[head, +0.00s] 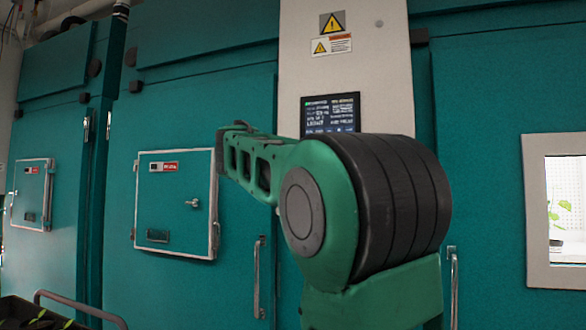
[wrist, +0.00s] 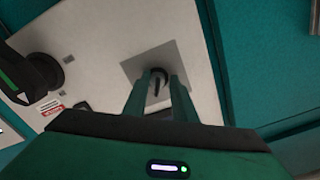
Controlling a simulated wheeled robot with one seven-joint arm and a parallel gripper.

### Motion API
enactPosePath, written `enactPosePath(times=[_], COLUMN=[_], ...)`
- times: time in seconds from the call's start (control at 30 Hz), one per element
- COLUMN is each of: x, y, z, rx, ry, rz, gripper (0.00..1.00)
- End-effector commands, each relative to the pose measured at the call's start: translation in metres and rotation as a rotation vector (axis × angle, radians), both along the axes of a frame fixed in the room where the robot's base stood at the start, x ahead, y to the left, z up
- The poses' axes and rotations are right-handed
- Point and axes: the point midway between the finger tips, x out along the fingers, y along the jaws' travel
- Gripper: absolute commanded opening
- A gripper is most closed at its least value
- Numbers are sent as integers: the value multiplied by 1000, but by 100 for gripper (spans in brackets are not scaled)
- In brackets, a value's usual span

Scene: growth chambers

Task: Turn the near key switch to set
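In the wrist view, a key switch (wrist: 158,76) with a dark round body and a narrow dark key sits on a square grey plate (wrist: 183,60) on a pale panel. My gripper (wrist: 158,82) points at the switch, with its two green fingers apart on either side of the key. I see gaps between the fingers and the key; whether either one touches it I cannot tell. In the head view my green and black arm covers part of the pale column (head: 345,90), and the gripper and switch are hidden.
The wrist view shows a dark rounded object with a green stripe (wrist: 28,80) left of the plate. In the head view, a lit screen (head: 330,113) is on the column. Teal chamber doors flank it, with a small hatch (head: 174,235) on the left and a window (head: 567,205) on the right.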

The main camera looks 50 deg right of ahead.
Motion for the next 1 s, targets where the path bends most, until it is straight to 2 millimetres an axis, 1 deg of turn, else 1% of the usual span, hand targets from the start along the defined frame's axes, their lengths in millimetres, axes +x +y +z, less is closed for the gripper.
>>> enactPosePath(times=[0.23, 0.37, 0.47, 0.7, 0.8, 0.9, 1.0], x=[-1, -3, -8, -25, -31, -35, -38], y=[0, 7, 20, 62, 77, 89, 96], z=[0, 0, 1, 0, 0, 0, -1], rx=[0, -1, -1, 0, 0, -1, 0], ry=[0, 1, 1, 0, -1, 0, 0], rz=[-2, -1, -1, 1, 0, -1, -1], gripper=[24, 24, 24, 24, 24, 24, 24])
